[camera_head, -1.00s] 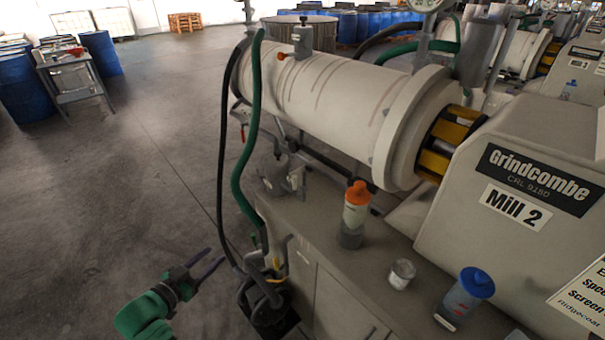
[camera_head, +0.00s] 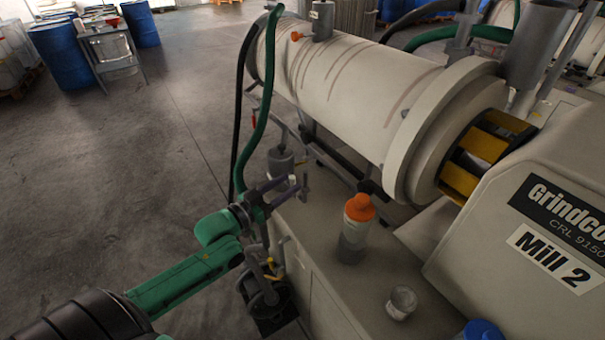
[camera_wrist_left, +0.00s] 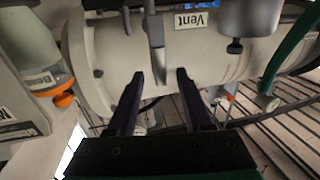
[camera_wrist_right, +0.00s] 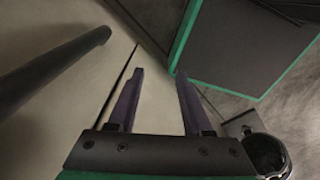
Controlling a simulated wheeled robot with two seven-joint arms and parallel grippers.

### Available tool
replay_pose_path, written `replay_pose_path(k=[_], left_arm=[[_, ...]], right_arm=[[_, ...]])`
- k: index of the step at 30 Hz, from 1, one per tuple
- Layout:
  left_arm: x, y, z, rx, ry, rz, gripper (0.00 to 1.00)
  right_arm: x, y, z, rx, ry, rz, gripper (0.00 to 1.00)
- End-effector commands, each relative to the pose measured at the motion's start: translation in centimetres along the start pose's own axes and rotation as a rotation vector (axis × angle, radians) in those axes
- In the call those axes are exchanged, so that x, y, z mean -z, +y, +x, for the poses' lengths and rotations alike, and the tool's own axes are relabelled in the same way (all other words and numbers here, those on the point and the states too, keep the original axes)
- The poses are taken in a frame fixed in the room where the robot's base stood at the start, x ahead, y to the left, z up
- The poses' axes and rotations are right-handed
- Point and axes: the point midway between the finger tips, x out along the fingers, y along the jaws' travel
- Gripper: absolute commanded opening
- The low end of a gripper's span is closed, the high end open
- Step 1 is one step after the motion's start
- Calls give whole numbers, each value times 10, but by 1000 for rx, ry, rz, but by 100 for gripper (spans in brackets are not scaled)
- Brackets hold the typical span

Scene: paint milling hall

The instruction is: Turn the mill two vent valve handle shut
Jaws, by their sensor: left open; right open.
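In the left wrist view, a grey lever (camera_wrist_left: 156,38) hangs in front of a pale cylindrical body (camera_wrist_left: 115,45) with a "Vent" label (camera_wrist_left: 191,20). My left gripper (camera_wrist_left: 160,75) is open. The lever's lower end shows between its fingertips in the picture; I cannot tell whether it is between them or just beyond, and no grip shows. In the head view the left gripper (camera_head: 288,189) is beside the mill two bench, near a small grey pot (camera_head: 281,163). My right gripper (camera_wrist_right: 156,75) is open and empty, and shows only in its wrist view.
A bottle with an orange cap (camera_head: 351,235) and a small jar (camera_head: 402,302) stand on the bench. The large mill cylinder (camera_head: 340,85) is above. Green and black hoses (camera_head: 256,120) hang close to my left gripper. Open floor (camera_head: 150,150) lies left.

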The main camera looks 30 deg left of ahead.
Motion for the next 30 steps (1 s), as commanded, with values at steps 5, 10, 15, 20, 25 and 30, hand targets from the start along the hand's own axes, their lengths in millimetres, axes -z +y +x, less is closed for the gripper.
replay_pose_path(k=[5, 10, 15, 20, 25, 30], left_arm=[[3, -1, 38, 1, 4, 0, 51], [1, 0, 57, 1, 0, 0, 51], [0, 0, 60, 0, -2, 0, 51], [0, 0, 60, 0, -1, 0, 32], [0, 0, 60, 0, -1, 0, 0], [0, 0, 60, 0, 0, 0, 0]], right_arm=[[27, 5, -5, -7, 43, -1, 50], [24, 5, -6, -7, 38, -1, 50], [15, 6, -6, -7, 24, -2, 50], [14, 8, -6, -10, 22, -3, 50], [14, 8, -6, -10, 22, -3, 50], [14, 8, -6, -10, 22, -3, 50]])
